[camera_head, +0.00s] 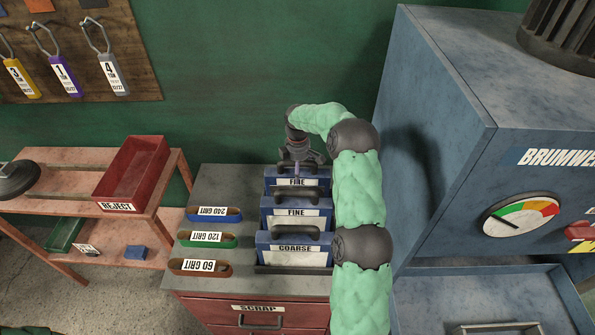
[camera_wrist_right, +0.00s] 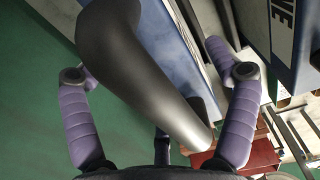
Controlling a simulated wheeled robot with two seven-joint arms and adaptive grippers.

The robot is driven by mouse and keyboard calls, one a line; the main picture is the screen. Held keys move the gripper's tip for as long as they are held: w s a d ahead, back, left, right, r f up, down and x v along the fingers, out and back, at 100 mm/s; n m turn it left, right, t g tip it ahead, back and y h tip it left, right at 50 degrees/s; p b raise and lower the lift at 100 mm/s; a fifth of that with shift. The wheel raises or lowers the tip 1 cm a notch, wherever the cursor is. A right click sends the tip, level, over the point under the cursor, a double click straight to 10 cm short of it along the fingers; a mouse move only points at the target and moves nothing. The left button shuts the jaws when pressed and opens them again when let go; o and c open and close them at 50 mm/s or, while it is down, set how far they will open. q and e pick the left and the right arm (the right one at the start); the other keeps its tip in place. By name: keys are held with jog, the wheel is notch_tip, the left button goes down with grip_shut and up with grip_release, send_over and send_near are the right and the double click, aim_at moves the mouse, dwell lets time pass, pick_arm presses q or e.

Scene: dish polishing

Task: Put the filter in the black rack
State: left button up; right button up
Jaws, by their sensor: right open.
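Three blue filters with white labels and dark handles stand in a row on the grey cabinet top: a rear one marked FINE (camera_head: 298,182), a middle one marked FINE (camera_head: 296,212) and a front one marked COARSE (camera_head: 294,249). The black rack (camera_head: 292,270) shows as a dark edge under the front filter; the rest is hidden. My right gripper (camera_head: 300,162) is over the rear filter's handle. In the right wrist view, my open purple fingers (camera_wrist_right: 157,75) are on either side of a dark handle (camera_wrist_right: 140,70), with gaps between. My left gripper is out of view.
Sanding belts marked 240, 120 and 60 grit (camera_head: 208,240) lie left of the filters. A red reject bin (camera_head: 133,172) sits on a bench at left. A large blue machine (camera_head: 440,130) stands close on the right. The green wall (camera_head: 240,80) is behind.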

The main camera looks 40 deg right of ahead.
notch_tip(320, 180, up, 11)
jog(key=shift+f+p, duration=0.1)
jog(key=shift+p, duration=0.35)
